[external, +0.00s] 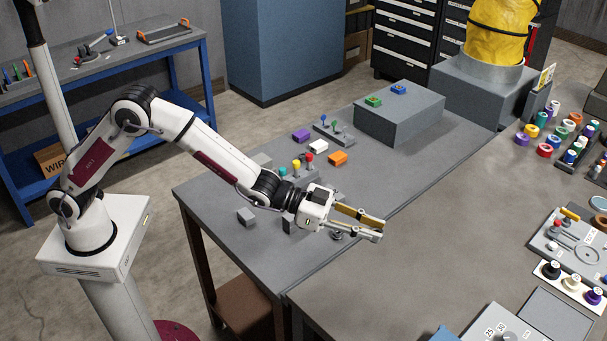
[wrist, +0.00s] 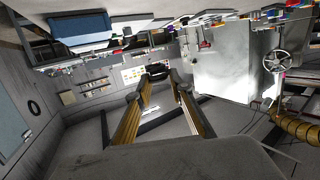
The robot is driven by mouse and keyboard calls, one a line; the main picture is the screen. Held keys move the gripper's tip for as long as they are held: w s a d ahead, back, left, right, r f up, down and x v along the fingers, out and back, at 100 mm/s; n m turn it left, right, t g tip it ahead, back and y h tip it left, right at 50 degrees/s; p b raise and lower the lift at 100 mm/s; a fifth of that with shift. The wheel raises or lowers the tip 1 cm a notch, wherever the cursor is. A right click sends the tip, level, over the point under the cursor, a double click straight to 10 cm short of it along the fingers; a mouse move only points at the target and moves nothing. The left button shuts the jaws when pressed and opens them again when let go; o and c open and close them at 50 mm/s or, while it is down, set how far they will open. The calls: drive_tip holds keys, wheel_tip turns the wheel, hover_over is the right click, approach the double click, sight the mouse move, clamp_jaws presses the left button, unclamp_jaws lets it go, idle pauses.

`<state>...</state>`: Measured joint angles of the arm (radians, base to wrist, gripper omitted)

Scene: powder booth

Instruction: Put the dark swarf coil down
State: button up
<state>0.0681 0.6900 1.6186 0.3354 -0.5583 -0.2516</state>
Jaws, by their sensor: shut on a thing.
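My gripper (external: 379,230) reaches out sideways above the grey bench, its brass-coloured fingers pointing right. The fingers stand a little apart, shut on a small dark thing, which I take for the dark swarf coil (wrist: 157,70). It shows as a dark shape between the fingertips (wrist: 161,80) in the wrist view. In the external view the coil is too small to make out. The coil's turns cannot be made out.
A small dark item (external: 337,236) lies below the gripper. A grey raised box (external: 400,115) stands farther back. The grey surface (external: 430,245) right of the gripper is clear.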

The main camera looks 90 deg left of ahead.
drive_tip(key=a+f+n+y, duration=0.2)
drive_tip(key=a+f+y, duration=0.1)
drive_tip(key=a+f, duration=0.1)
drive_tip(key=shift+s+a+f+n+t+y, duration=0.25)
drive_tip(key=shift+s+f+n+t+y, duration=0.05)
drive_tip(key=shift+s+f, duration=0.15)
drive_tip(key=shift+w, duration=0.1)
hover_over(359, 265)
drive_tip(key=shift+a+f, duration=0.1)
drive_tip(key=shift+f, duration=3)
drive_tip(key=shift+f, duration=0.15)
drive_tip(key=shift+f, duration=1.75)
drive_tip(key=shift+f, duration=0.2)
